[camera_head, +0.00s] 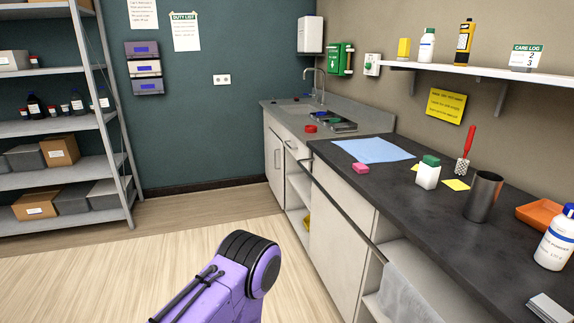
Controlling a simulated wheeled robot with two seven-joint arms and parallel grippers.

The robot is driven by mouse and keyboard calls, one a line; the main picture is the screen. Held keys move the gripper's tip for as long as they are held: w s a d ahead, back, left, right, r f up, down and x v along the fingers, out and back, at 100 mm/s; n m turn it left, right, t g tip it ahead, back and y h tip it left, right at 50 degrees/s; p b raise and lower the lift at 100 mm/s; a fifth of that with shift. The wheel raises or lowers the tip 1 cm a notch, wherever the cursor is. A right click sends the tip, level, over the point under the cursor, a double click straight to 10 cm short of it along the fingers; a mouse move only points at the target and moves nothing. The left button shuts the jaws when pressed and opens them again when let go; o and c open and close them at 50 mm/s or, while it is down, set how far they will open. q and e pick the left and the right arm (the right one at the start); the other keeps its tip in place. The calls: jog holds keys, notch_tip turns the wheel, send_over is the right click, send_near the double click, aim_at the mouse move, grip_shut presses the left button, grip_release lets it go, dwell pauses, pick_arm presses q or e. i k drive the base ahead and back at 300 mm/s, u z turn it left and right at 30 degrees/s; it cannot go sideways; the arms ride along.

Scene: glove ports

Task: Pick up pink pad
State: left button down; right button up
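The pink pad (361,168) is a small block lying on the dark countertop (402,205), near its front edge. It is just in front of a light blue sheet (375,149). Nothing covers the pad. A purple and black link of mine rises from the bottom middle, well short of the counter. Neither of my grippers shows.
A green-capped white bottle (428,172), a metal cup (483,196) and an orange tray (541,215) stand on the counter to the right. A red object (310,128) is near the sink. A towel (401,294) hangs at the front. The left floor is clear.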

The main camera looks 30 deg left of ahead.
aim_at(360, 167)
jog(key=u, duration=1.5)
jog(key=i, duration=1.9)
jog(key=z, duration=1.4)
